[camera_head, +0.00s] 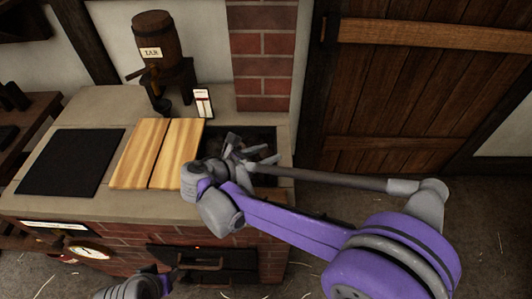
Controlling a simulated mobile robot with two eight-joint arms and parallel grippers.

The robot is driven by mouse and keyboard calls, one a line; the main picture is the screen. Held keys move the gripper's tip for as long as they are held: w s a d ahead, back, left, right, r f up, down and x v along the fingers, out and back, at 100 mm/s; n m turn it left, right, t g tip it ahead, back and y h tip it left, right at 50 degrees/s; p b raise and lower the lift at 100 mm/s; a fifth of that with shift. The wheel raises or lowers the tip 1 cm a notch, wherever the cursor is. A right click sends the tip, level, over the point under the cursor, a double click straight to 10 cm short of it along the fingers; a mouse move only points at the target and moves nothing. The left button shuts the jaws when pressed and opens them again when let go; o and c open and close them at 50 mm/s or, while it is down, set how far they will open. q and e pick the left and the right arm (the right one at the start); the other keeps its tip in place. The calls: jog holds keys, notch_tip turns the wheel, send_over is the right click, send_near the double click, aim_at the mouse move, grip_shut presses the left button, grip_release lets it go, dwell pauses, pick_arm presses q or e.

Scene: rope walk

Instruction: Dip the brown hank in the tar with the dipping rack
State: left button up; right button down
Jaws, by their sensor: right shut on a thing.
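The open tar vat (284,144) is a dark square opening at the right end of the brick counter. Dark, lumpy shapes show inside it, too dim to tell apart. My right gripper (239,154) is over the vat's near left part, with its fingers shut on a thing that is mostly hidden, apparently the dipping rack. I cannot make out the brown hank. My left arm shows only at the bottom edge, low in front of the counter; its gripper (178,273) is small and dark, and its opening cannot be told.
A wooden two-board lid (158,151) lies left of the vat, and a black mat (70,162) farther left. A barrel marked TAR (158,35) stands behind on a stand, beside a small white gauge (203,103). A brick pillar (263,60) rises behind the vat.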

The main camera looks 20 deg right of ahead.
notch_tip(320, 180, down, 4)
jog(key=b, duration=0.3)
jog(key=shift+f, duration=0.25)
jog(key=shift+s, duration=0.1)
jog(key=shift+c, duration=1.6)
grip_release()
jog(key=v, duration=1)
jog(key=shift+a+r+p, duration=0.2)
jog(key=shift+a+p, duration=0.15)
jog(key=shift+p, duration=0.05)
jog(key=shift+s, duration=0.1)
